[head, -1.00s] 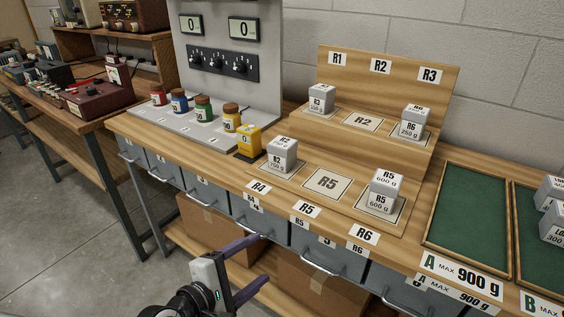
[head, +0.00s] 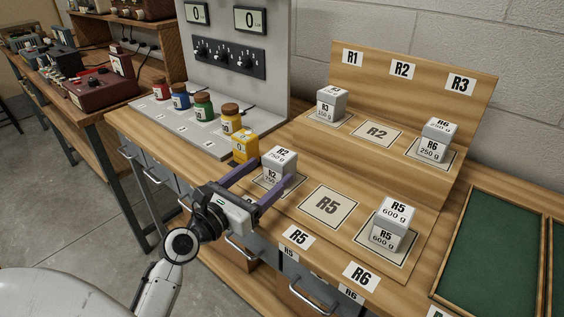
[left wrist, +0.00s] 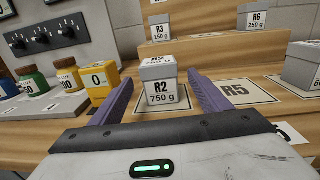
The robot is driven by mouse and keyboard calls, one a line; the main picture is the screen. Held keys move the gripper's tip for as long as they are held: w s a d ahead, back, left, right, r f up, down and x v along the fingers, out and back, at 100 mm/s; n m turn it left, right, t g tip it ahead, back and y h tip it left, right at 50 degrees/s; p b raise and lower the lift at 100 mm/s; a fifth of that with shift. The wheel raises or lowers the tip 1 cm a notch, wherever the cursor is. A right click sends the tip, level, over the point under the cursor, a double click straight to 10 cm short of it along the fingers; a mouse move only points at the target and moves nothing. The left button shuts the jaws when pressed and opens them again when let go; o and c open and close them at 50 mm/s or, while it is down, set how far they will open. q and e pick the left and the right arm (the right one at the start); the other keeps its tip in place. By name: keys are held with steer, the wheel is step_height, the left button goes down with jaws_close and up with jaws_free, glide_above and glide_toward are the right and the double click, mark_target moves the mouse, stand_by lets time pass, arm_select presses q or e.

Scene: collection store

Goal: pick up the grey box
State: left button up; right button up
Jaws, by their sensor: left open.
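A grey box labelled R2, 750 g (head: 279,161), stands upright on its marked place on the low step of the wooden rack; it also shows in the left wrist view (left wrist: 158,80). My left gripper (head: 276,171) is open at this box, with one purple finger on each side. In the left wrist view the box stands between the fingertips (left wrist: 160,84), with gaps visible beside it. Similar grey boxes are R3 (head: 331,105), R6, 250 g (head: 434,140), and R5, 600 g (head: 393,224). My right gripper is not in view.
A yellow block marked 0 (head: 245,147) stands close left of the R2 box. Several coloured jars (head: 203,104) line the grey panel's base. The R5 place (head: 327,205) is bare. A green tray (head: 497,245) lies at right.

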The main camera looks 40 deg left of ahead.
mark_target(272, 170)
arm_select(q)
steer(key=w, duration=0.6)
steer(key=shift+f, duration=0.35)
steer(key=c, duration=1.7)
steer(key=shift+r, duration=0.2)
jaws_close()
